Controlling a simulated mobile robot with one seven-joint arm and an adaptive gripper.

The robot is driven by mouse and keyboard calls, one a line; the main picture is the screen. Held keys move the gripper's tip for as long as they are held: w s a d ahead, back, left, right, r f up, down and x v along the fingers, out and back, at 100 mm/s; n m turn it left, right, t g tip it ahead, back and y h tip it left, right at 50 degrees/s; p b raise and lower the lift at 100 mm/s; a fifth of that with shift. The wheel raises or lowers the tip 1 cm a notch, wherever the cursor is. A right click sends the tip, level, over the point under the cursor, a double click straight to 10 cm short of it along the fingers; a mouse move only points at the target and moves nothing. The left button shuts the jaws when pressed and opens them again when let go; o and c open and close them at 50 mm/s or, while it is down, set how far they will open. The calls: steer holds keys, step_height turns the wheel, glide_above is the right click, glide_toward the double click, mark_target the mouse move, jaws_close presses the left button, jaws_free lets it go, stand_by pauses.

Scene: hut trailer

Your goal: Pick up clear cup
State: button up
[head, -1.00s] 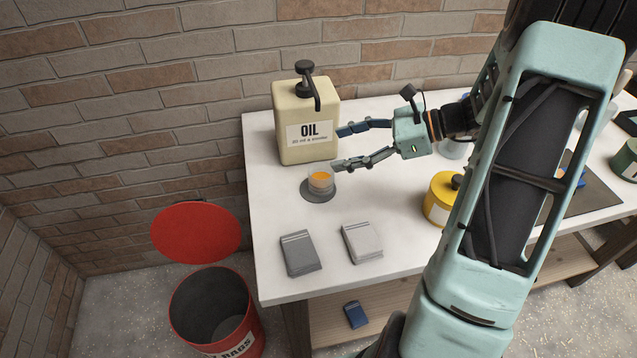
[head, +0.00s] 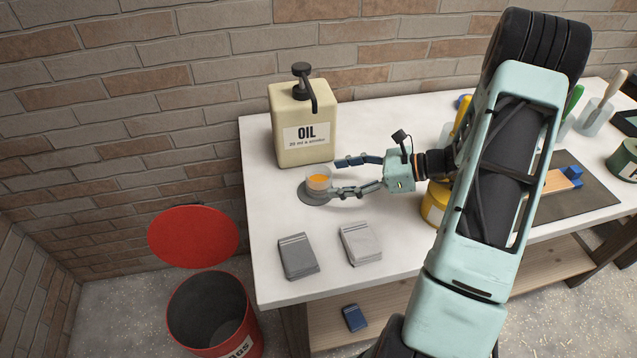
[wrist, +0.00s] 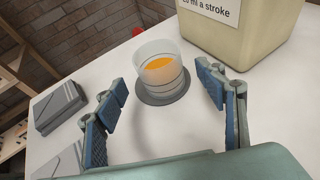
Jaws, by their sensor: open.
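The clear cup (head: 318,179) stands upright on a round dark grey coaster (head: 310,196) on the white table. It holds some orange liquid. In the wrist view the cup (wrist: 158,72) stands on the coaster (wrist: 163,93) ahead of my fingers, a little above the middle. My gripper (head: 345,178) is open and low over the table, to the right of the cup, with its fingertips pointing left towards it. In the wrist view my gripper (wrist: 160,93) has one blue-padded finger on each side, with the cup beyond and between the tips. Nothing is held.
A cream oil canister (head: 303,125) stands just behind the cup. A red bin (head: 212,312) stands on the floor left of the table.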

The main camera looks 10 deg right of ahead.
mark_target(319, 180)
steer(key=x, duration=0.6)
steer(key=shift+p, duration=0.35)
steer(key=c, duration=1.3)
steer(key=shift+o, duration=0.2)
steer(key=shift+r, duration=0.15)
